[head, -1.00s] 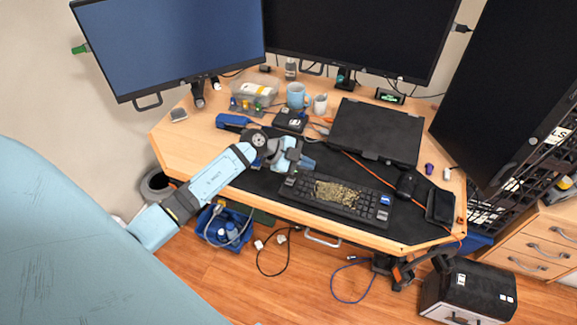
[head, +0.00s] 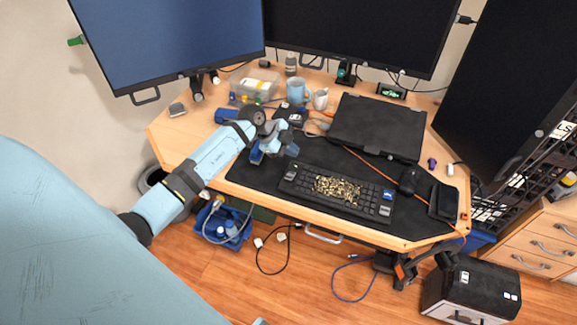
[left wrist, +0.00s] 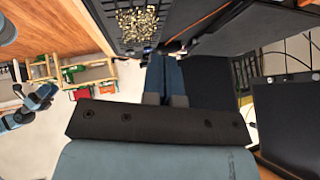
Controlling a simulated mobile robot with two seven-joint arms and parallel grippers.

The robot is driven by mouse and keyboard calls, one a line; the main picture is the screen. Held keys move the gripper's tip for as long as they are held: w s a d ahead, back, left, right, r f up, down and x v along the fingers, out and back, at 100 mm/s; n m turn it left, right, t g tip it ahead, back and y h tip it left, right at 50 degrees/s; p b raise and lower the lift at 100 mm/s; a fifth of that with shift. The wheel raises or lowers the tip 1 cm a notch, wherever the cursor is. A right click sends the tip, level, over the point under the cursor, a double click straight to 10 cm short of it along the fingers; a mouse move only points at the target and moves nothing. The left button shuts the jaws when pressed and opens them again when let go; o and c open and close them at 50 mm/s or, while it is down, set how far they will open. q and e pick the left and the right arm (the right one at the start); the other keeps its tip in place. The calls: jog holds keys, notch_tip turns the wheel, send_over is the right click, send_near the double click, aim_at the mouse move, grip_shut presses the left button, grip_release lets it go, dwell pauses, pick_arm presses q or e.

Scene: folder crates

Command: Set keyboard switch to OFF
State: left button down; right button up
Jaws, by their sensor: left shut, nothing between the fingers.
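The black keyboard (head: 300,184) lies on the dark desk mat, with a heap of small gold pieces (head: 337,189) on its middle keys. The keyboard also shows at the top of the left wrist view (left wrist: 108,28). I cannot make out its switch or the switch's position. My left gripper (head: 258,157) is above the mat, left of the keyboard's far left corner and apart from it. Its blue fingers (left wrist: 164,78) are together and empty. My right gripper is not clearly seen in either view.
A closed black laptop (head: 378,128) lies behind the keyboard, with an orange cable beside it. A mouse (head: 408,181) and a black pad (head: 443,202) are to the right. Mugs (head: 298,91) stand behind my gripper. The mat left of the keyboard is clear.

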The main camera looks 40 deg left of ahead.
pick_arm(q)
jog(key=b, duration=0.4)
send_over(289, 177)
jog(key=f, duration=0.4)
jog(key=shift+w+a+f, duration=0.1)
jog(key=shift+w+f, duration=0.2)
jog(key=shift+w, duration=0.1)
jog(key=shift+s+f, duration=0.25)
jog(key=shift+f, duration=0.9)
pick_arm(e)
jog(key=f, duration=0.3)
jog(key=shift+w+a+f, duration=0.25)
jog(key=shift+w+f, duration=0.1)
jog(key=shift+f, duration=0.05)
jog(key=shift+s+f, duration=0.15)
pick_arm(q)
jog(key=shift+s+f, duration=0.1)
pick_arm(e)
jog(key=shift+r, duration=0.2)
pick_arm(q)
jog(key=shift+f, duration=0.3)
pick_arm(e)
jog(key=shift+r, duration=0.2)
